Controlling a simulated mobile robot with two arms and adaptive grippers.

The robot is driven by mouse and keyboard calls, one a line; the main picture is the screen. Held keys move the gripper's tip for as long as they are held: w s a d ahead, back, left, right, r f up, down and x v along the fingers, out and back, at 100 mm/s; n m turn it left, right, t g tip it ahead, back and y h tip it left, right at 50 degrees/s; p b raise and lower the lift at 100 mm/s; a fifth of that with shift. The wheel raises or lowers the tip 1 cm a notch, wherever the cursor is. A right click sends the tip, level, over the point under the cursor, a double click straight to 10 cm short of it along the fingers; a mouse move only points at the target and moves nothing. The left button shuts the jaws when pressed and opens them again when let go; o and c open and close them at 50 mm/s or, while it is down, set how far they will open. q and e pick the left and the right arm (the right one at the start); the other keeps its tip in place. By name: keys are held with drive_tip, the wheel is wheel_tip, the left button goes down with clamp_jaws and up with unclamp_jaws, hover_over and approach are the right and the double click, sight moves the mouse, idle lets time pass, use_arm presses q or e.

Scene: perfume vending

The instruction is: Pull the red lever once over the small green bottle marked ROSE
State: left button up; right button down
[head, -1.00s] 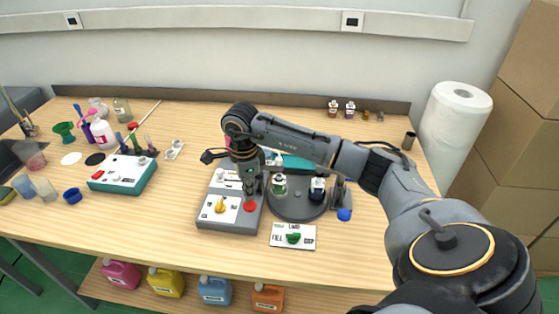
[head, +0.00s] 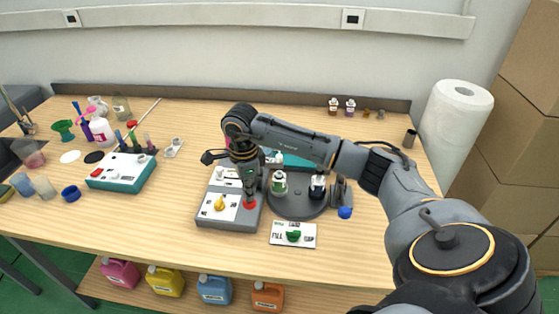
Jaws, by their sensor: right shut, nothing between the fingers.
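A small green bottle (head: 279,187) with a white label stands on a dark round turntable (head: 297,211); its lettering is too small to read. My right gripper (head: 250,198) is shut and empty, pointing down to the left of this bottle. Its tips are at a red round part (head: 249,205) on the grey control box (head: 235,222); I cannot tell whether they touch. I cannot make out a red lever over the bottle; my right arm hides part of the area behind it. My left gripper is not in view.
A dark bottle (head: 317,187) stands on the turntable's right side. A yellow knob (head: 220,204) is on the control box. A white card with a green piece (head: 293,236) lies in front. A teal-and-white box (head: 122,173) stands left. The table's front is mostly clear.

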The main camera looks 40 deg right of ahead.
sight(250, 205)
drive_tip(key=shift+f+b, duration=2)
drive_tip(key=shift+f, duration=0.6)
drive_tip(key=shift+r, duration=0.1)
drive_tip(key=shift+r+p, duration=2.75)
drive_tip(key=shift+r, duration=1.95)
